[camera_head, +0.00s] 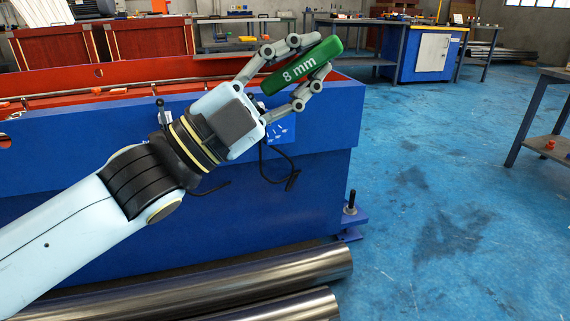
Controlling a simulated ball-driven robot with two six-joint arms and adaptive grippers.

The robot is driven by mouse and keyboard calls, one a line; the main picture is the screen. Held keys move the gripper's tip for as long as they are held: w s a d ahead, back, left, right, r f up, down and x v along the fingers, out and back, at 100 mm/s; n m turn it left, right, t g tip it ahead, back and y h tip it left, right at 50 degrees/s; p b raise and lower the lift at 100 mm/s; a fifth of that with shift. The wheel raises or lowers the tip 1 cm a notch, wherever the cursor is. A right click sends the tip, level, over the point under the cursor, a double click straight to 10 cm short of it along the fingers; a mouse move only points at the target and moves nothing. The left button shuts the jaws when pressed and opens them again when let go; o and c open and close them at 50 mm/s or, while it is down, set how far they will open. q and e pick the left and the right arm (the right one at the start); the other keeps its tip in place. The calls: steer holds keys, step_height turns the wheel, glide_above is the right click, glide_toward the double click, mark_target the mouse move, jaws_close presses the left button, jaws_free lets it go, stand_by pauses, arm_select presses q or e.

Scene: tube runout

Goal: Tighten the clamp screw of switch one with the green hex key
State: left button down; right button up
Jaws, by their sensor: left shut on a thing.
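My left gripper (317,56) is shut on the green hex key (300,70), gripping its thick green handle marked "8 mm". The handle is held tilted above the right end of the blue machine bed, its right end higher. The metal shaft of the key does not show. A small upright lever-like part (160,106) shows just behind my left wrist; I cannot tell whether it belongs to switch one. The clamp screw cannot be made out. My right gripper is not in view.
The long blue machine bed (325,135) with a red top (110,73) lies behind and below my arm. Steel tubes (300,268) lie on the floor in front. A black cable (278,180) hangs at the bed's front. Blue floor (450,200) is open at right, before a workbench (548,142).

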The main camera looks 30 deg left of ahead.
arm_select(q)
steer(key=w+a+f+n+t+y, duration=0.25)
steer(key=w+a+f+y, duration=0.2)
steer(key=f, duration=0.45)
steer(key=w+a+f+n+t+y, duration=0.1)
steer(key=w+a+f+n+y, duration=0.3)
steer(key=f, duration=0.5)
steer(key=w+a+r+m+y+b, duration=0.1)
steer(key=w+a, duration=0.3)
steer(key=w, duration=0.1)
steer(key=shift+a, duration=0.4)
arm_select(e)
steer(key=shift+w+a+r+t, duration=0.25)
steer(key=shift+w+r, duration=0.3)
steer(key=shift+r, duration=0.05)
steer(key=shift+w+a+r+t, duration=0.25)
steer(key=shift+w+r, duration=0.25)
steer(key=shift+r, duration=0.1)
arm_select(q)
steer(key=shift+m+g, duration=0.25)
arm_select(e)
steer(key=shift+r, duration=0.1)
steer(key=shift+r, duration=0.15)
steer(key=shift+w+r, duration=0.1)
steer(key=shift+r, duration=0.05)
